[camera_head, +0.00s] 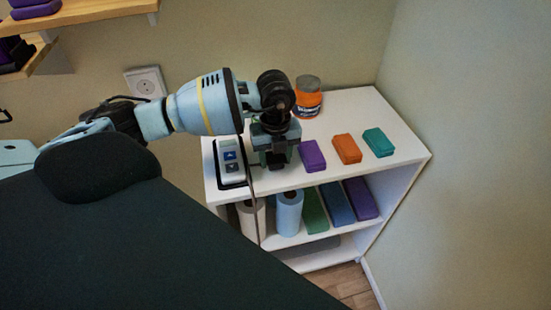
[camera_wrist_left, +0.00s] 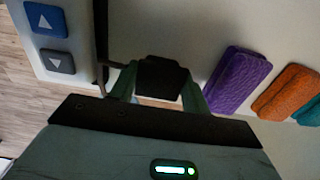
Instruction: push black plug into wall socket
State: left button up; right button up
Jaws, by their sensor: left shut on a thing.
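The white wall socket (camera_head: 146,81) is on the back wall, left of the shelf unit, partly next to my left arm. My left gripper (camera_head: 279,158) is over the white shelf top, pointing down, well to the right of the socket. It is shut on the black plug (camera_head: 277,161). In the left wrist view the black plug (camera_wrist_left: 160,76) sits between the two green fingers. A thin dark cord (camera_head: 254,200) hangs down the shelf's front. My right gripper is not in view.
The white shelf unit (camera_head: 355,105) carries a control box with arrow buttons (camera_head: 230,160), an orange jar (camera_head: 308,97), and purple (camera_head: 311,156), orange (camera_head: 347,149) and teal (camera_head: 378,142) blocks. A dark padded surface (camera_head: 130,240) fills the lower left. A wooden wall shelf (camera_head: 95,12) is above.

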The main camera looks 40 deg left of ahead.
pick_arm(q)
jog(key=r, duration=0.1)
jog(key=s+r, duration=0.1)
jog(key=shift+r, duration=0.4)
jog(key=s+d+r, duration=0.1)
jog(key=s, duration=1.4)
jog(key=shift+d+r, duration=0.15)
jog(key=shift+r, duration=0.05)
